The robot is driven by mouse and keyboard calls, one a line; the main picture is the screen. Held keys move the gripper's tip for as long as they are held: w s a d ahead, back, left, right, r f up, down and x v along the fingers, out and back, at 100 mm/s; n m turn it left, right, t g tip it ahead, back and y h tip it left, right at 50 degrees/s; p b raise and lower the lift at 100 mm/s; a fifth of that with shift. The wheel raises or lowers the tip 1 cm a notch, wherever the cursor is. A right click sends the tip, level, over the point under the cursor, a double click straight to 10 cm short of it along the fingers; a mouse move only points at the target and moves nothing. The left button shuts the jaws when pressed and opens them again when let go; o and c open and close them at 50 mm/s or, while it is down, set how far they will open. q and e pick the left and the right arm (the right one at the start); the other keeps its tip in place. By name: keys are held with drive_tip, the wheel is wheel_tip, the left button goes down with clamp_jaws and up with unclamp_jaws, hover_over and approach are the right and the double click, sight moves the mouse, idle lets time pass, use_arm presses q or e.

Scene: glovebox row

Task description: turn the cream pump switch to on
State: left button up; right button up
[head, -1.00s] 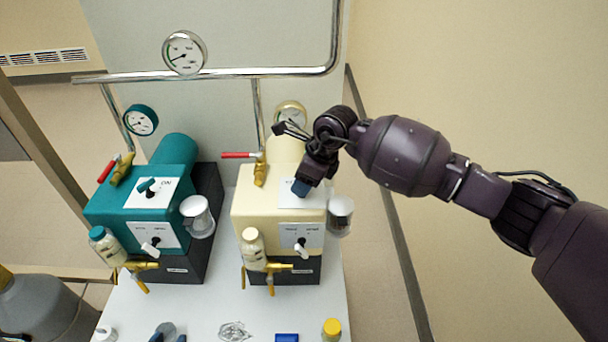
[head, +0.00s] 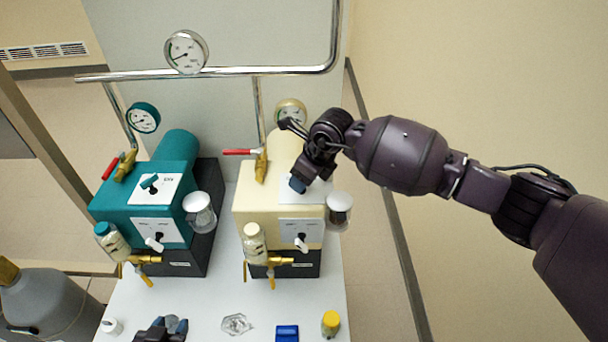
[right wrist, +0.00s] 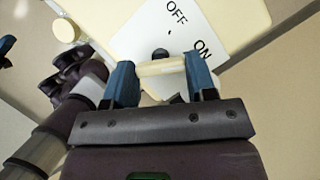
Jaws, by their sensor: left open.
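The cream pump (head: 250,205) stands on the white bench, right of the teal pump. Its upper white plate (head: 302,212) is partly covered by my right gripper (head: 298,184). In the right wrist view, the cream switch handle (right wrist: 162,68) spans between the two blue fingertips of my right gripper (right wrist: 161,82) and appears to touch both. The OFF and ON marks show on the plate (right wrist: 135,40) beyond it. The handle's exact setting is hard to tell. My left gripper (head: 162,326) is open and empty, low over the bench front.
The teal pump (head: 120,205) has its own switch (head: 149,182). A lower white switch (head: 301,243), a sample bottle (head: 254,244) and a clear cup (head: 339,208) are on the cream pump. A blue block (head: 287,333) and a yellow-capped vial (head: 330,323) are on the bench front.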

drive_tip(key=o, duration=0.4)
drive_tip(key=v, duration=1)
drive_tip(key=shift+d+r, duration=0.1)
drive_tip(key=shift+r, duration=0.3)
